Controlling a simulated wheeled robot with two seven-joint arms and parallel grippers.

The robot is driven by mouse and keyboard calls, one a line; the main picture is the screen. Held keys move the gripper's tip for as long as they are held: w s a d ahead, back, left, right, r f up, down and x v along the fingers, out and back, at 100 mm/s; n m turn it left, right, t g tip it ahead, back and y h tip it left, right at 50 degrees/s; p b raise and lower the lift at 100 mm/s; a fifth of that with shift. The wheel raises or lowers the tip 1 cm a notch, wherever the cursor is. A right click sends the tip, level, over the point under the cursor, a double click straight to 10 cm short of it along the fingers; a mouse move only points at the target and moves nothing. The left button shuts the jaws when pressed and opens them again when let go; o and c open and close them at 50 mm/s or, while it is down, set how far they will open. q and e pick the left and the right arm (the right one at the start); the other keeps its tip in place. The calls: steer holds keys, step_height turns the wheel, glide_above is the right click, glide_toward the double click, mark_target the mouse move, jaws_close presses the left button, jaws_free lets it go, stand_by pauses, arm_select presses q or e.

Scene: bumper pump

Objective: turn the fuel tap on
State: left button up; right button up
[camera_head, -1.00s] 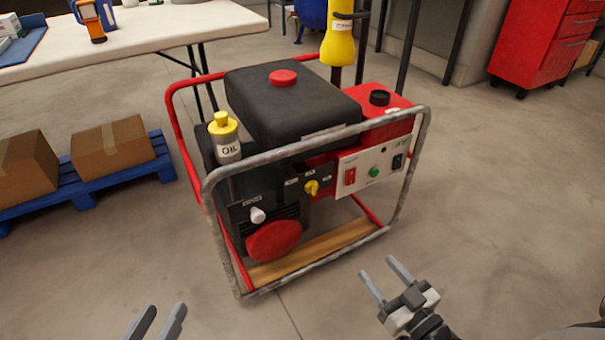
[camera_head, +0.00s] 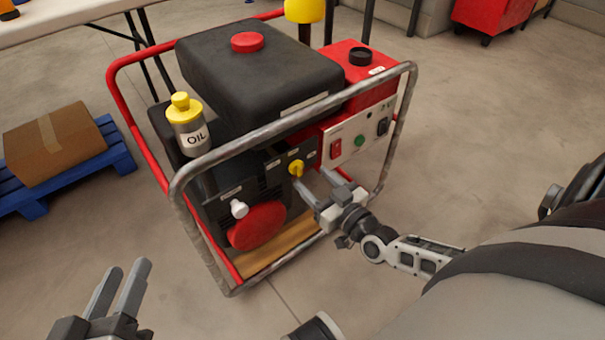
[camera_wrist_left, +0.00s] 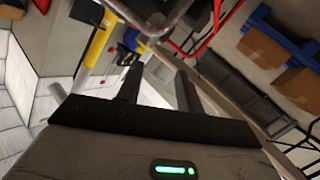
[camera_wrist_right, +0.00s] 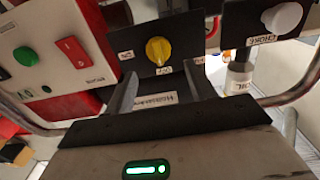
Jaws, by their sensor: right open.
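The yellow fuel tap (camera_head: 296,168) sits on the dark front panel of the generator (camera_head: 262,75). In the right wrist view the tap (camera_wrist_right: 158,50) is a yellow knob with small labels around it, ahead of and between my fingers. My right gripper (camera_head: 325,180) is open just in front of the tap, its fingertips close to the panel; contact cannot be made out. It also shows in the right wrist view (camera_wrist_right: 162,92). My left gripper (camera_head: 122,278) is at the lower left of the head view, fingers apart, holding nothing, away from the generator.
A metal frame tube (camera_head: 300,125) runs across above the tap. A white choke knob (camera_head: 239,208) and red round cover (camera_head: 257,226) are left of it; a red switch (camera_head: 336,147) and green button (camera_head: 359,141) are right. An oil bottle (camera_head: 188,128) stands at the left.

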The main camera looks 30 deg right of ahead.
mark_target(301, 169)
steer(key=w+b, duration=0.1)
steer(key=w, duration=0.4)
steer(key=shift+a, duration=0.2)
steer(key=c, duration=1)
